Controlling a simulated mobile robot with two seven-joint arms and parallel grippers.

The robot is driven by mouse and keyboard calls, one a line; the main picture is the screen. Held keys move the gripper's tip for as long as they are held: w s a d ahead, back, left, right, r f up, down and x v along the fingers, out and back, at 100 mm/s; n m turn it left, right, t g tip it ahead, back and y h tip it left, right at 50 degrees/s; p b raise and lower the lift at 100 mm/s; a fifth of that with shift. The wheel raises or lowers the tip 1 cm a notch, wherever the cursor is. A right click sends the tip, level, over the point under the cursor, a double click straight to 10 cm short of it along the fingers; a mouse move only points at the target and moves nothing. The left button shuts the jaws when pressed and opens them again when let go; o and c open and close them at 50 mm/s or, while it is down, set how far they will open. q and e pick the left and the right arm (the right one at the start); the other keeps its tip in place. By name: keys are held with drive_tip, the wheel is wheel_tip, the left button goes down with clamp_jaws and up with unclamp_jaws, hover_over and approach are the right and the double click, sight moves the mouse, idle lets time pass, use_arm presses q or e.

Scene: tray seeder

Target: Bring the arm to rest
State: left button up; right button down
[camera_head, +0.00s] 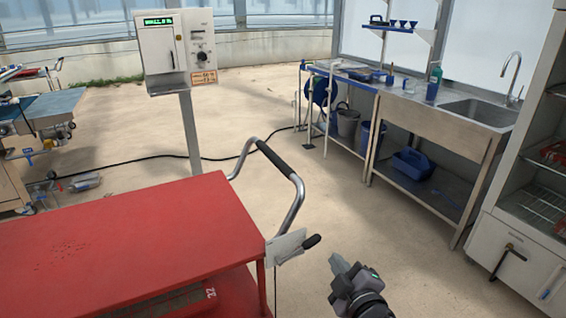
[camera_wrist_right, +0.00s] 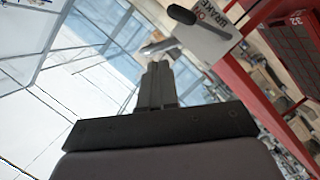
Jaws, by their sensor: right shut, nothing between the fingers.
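My right gripper (camera_head: 338,262) is at the bottom of the head view, to the right of the red cart (camera_head: 130,235), with bare floor behind it. Its fingers are shut and empty. In the right wrist view the closed fingers (camera_wrist_right: 158,75) point up the picture, apart from the cart's brake lever (camera_wrist_right: 181,14) and brake plate (camera_wrist_right: 205,40). My left gripper is in neither view.
The cart's handle (camera_head: 297,190) rises near the gripper, with the brake lever (camera_head: 312,241) beside it. A control box (camera_head: 175,52) stands on a post behind the cart. A sink bench (camera_head: 440,115) and a shelf cabinet (camera_head: 515,235) stand at the right. Floor between is clear.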

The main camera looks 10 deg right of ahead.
drive_tip(key=s+d+f+m+g, duration=0.1)
drive_tip(key=s+f+m, duration=0.3)
drive_tip(key=s+f, duration=0.4)
drive_tip(key=s+d+f+m+g, duration=0.1)
drive_tip(key=s+f+m+g, duration=0.3)
drive_tip(key=s+f, duration=0.4)
drive_tip(key=s+m, duration=0.1)
drive_tip(key=s, duration=0.5)
drive_tip(key=shift+d+m+y, duration=0.3)
drive_tip(key=shift+d, duration=0.05)
